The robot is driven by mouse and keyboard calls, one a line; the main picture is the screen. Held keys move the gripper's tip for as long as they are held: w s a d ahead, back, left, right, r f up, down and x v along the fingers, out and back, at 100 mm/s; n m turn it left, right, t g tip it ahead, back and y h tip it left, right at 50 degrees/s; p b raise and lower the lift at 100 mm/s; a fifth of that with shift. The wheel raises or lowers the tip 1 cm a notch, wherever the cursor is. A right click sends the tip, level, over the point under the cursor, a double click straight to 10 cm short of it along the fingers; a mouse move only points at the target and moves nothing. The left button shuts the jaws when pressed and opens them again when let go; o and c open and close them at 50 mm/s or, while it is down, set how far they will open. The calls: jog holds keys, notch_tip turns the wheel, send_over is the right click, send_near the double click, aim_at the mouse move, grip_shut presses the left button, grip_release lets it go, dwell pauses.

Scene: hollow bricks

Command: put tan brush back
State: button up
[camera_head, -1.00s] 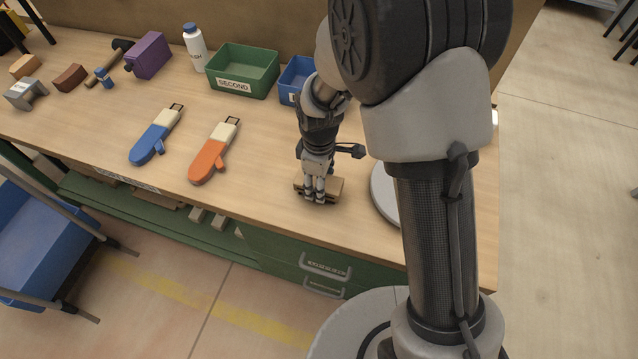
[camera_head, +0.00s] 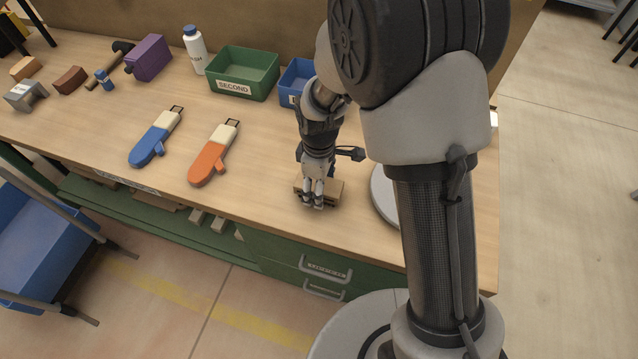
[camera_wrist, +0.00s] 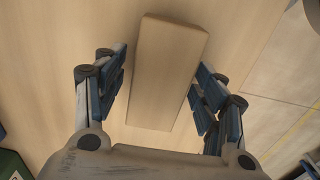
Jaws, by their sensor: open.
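The tan brush (camera_head: 333,188) lies on the workbench near its front edge, showing as a plain tan block. In the wrist view the tan brush (camera_wrist: 166,70) lies lengthwise between my fingers, its top facing the camera; its underside is hidden. My gripper (camera_head: 313,203) is over it in the head view and hides part of it. In the wrist view my gripper (camera_wrist: 161,75) is open, with one finger on each side of the brush. A gap shows on the left; the right finger is close to the brush's side, and I cannot tell whether it touches.
A green bin marked SECOND (camera_head: 244,73) and a blue bin (camera_head: 296,80) stand behind. An orange mitt (camera_head: 212,155) and a blue mitt (camera_head: 155,138) lie left. A tan block (camera_head: 25,67) and a brown block (camera_head: 69,79) sit far left. The bench (camera_head: 262,160) is clear beside the orange mitt.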

notch_tip(320, 180, up, 13)
jog(key=p, duration=0.4)
jog(key=s+d+r+m+t, duration=0.2)
jog(key=s+d+r+m, duration=0.45)
jog(key=r, duration=0.55)
jog(key=s+d+r+m+t, duration=0.1)
jog(key=s+d+r+m, duration=0.1)
jog(key=s, duration=0.4)
jog(key=s+d+r+m+t, duration=0.1)
jog(key=s+d+r+m, duration=0.2)
jog(key=s, duration=0.4)
jog(key=shift+d+m+t, duration=0.3)
jog(key=shift+d+m, duration=0.25)
jog(key=shift+m, duration=0.7)
jog(key=shift+s+d, duration=0.1)
